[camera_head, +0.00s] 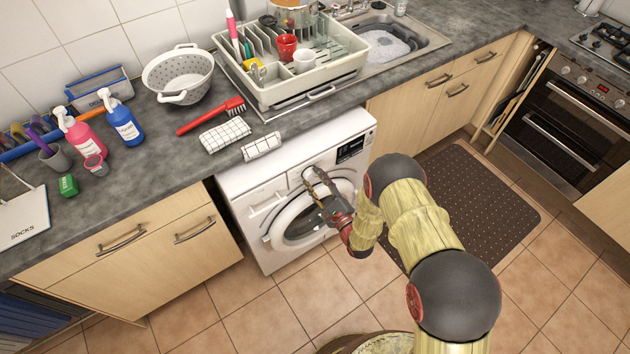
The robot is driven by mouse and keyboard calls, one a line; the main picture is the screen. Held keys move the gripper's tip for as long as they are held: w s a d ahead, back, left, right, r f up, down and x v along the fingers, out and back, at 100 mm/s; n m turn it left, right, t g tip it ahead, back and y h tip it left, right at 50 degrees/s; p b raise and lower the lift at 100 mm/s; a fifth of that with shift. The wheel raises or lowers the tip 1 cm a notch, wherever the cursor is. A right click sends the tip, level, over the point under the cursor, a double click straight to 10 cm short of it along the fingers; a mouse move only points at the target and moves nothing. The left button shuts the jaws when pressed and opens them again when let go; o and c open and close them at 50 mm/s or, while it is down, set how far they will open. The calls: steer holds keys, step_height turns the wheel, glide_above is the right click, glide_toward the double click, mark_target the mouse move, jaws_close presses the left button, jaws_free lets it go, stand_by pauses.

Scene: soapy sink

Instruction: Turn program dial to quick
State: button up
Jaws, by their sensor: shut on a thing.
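The white washing machine (262,178) stands under the counter, with its round door (300,222) closed. A dark display (350,148) is at the right of its front panel. My gripper (311,176) reaches in from the right to the upper front panel, left of the display and above the door. Its fingers are shut on the program dial, which they mostly hide. The dial's pointer and markings are too small and covered to read.
The counter above holds a dish rack (300,85), a red brush (210,116), a folded checked cloth (225,134), a colander (178,76) and spray bottles (122,120). A dark mat (480,200) lies on the tiled floor, right of the machine. An oven (565,125) stands at the far right.

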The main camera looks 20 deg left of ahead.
steer(key=shift+f+m, duration=0.1)
steer(key=shift+m, duration=0.4)
steer(key=o, duration=1.2)
steer(key=shift+c, duration=0.2)
steer(key=r+v, duration=0.1)
steer(key=v, duration=1.1)
steer(key=shift+f, duration=0.4)
